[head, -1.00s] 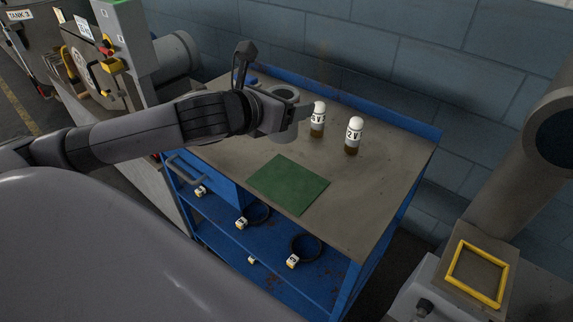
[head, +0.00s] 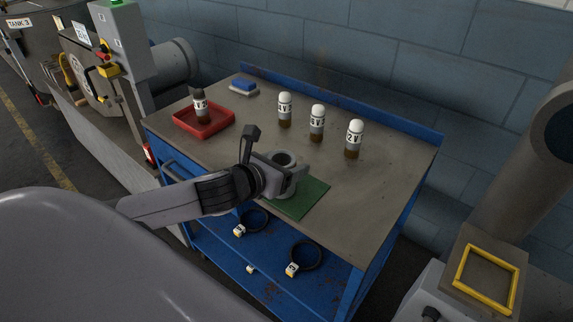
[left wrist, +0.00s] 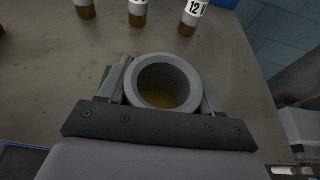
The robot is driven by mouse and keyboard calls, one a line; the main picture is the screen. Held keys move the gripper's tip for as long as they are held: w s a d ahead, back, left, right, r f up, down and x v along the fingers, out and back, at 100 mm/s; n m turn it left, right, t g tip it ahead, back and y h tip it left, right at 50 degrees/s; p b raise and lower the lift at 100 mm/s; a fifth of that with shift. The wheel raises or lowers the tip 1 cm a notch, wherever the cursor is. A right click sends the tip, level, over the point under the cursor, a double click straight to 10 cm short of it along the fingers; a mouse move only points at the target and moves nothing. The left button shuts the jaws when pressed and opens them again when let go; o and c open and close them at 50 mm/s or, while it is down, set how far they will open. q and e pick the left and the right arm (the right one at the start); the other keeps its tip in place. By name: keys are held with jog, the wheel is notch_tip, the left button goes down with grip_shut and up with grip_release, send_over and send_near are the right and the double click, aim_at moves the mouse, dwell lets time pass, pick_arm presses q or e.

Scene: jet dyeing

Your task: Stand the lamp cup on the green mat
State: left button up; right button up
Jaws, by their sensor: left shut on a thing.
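The lamp cup (head: 284,160) is a grey, thick-walled round cup, upright with its mouth up. My left gripper (head: 281,177) is shut on it, one finger on each side. In the left wrist view the cup (left wrist: 163,69) sits between the fingers, and its inside shows brownish and empty. The green mat (head: 308,200) lies flat on the cart top, partly hidden under the gripper and cup. The cup is over the mat; I cannot tell whether its base touches it. My right gripper is out of view.
Three white-topped bottles with brown bases (head: 285,110) (head: 317,123) (head: 354,139) stand behind the mat. A red tray (head: 211,128) holds a dark-topped bottle (head: 200,104). A blue-and-white block (head: 244,86) lies at the back left. The cart top (head: 385,185) is clear on the right.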

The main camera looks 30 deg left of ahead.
pick_arm(q)
jog(key=shift+r, duration=0.1)
jog(key=o, duration=1.1)
